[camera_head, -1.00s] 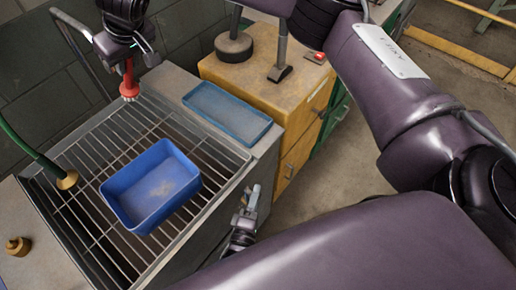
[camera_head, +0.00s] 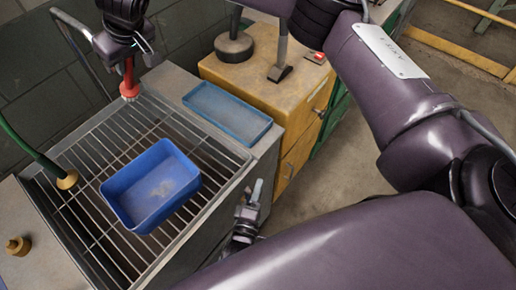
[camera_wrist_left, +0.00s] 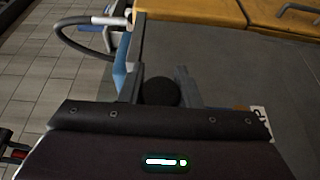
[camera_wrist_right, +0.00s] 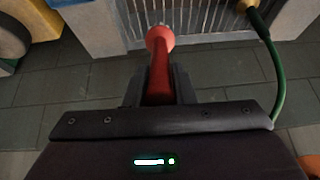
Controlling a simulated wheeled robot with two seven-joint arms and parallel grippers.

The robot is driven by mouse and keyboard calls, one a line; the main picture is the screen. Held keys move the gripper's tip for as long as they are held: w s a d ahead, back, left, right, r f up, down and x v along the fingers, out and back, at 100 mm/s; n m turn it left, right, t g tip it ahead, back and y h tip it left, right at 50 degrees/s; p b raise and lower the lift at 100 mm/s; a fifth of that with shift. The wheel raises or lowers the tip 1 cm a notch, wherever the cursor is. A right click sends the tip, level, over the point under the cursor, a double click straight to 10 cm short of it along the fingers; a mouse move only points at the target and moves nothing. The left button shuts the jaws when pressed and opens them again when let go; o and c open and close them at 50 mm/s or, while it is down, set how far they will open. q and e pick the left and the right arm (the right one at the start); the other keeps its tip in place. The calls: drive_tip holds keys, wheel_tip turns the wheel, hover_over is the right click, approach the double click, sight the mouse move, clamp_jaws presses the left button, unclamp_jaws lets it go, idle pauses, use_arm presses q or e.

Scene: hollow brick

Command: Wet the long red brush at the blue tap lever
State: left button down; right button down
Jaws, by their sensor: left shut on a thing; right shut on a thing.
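My right gripper (camera_head: 126,56) is at the upper left of the head view, shut on the red brush (camera_head: 129,82). The brush hangs head down at the far edge of the grated sink. In the right wrist view the red brush (camera_wrist_right: 160,72) points away from between the fingers, its round pale-red head near the grating. My left gripper (camera_head: 248,207) is low beside the sink's right side, shut on a pale, narrow thing (camera_head: 257,189). In the left wrist view a dark round end (camera_wrist_left: 160,92) shows between its fingers. I cannot pick out a blue tap lever.
A blue bin (camera_head: 155,210) stands on the metal grating (camera_head: 90,150). A blue tray (camera_head: 228,110) lies on the ledge to its right. A green hose with a brass end (camera_head: 67,180) hangs at left. A yellow cabinet (camera_head: 262,85) stands behind.

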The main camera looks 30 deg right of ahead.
use_arm(q)
drive_tip(key=shift+s+a+n+t+h, duration=0.25)
drive_tip(key=shift+a+n+t+h, duration=0.15)
drive_tip(key=shift+a+t, duration=0.2)
drive_tip(key=shift+s+a+n+t+h, duration=0.3)
drive_tip(key=shift+a+t+h, duration=0.1)
drive_tip(key=shift+a+t, duration=0.15)
drive_tip(key=c, duration=1.1)
unclamp_jaws()
drive_tip(key=shift+o, duration=0.2)
drive_tip(key=v, duration=1.2)
drive_tip(key=shift+w+a, duration=0.1)
